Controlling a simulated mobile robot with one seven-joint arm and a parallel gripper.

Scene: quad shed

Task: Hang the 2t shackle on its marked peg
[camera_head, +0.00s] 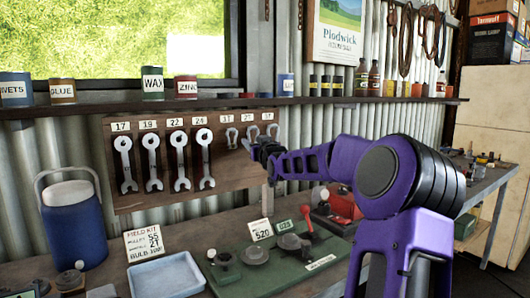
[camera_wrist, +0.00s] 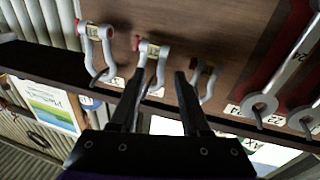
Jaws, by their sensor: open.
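Three grey shackles with red pin ends hang at the right end of the wooden peg board (camera_head: 130,203). In the wrist view, which is roughly upside down, they are a left one (camera_wrist: 107,48), a middle one (camera_wrist: 162,66) and a right one (camera_wrist: 203,80). By its middle place in the row, the middle one appears to be the 2t shackle; its lettering is too small to read surely. Its bow appears to be on the peg by its label. My gripper (camera_wrist: 160,76) is open, its fingertips on either side of the middle shackle. In the head view my gripper (camera_head: 254,147) partly covers the shackles.
Several spanners (camera_head: 152,162) hang left of the shackles. A shelf (camera_head: 100,109) with tins runs above the board. On the bench below are a blue jug (camera_head: 74,225), a pale tray (camera_head: 168,276) and a green board (camera_head: 232,278) with small parts.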

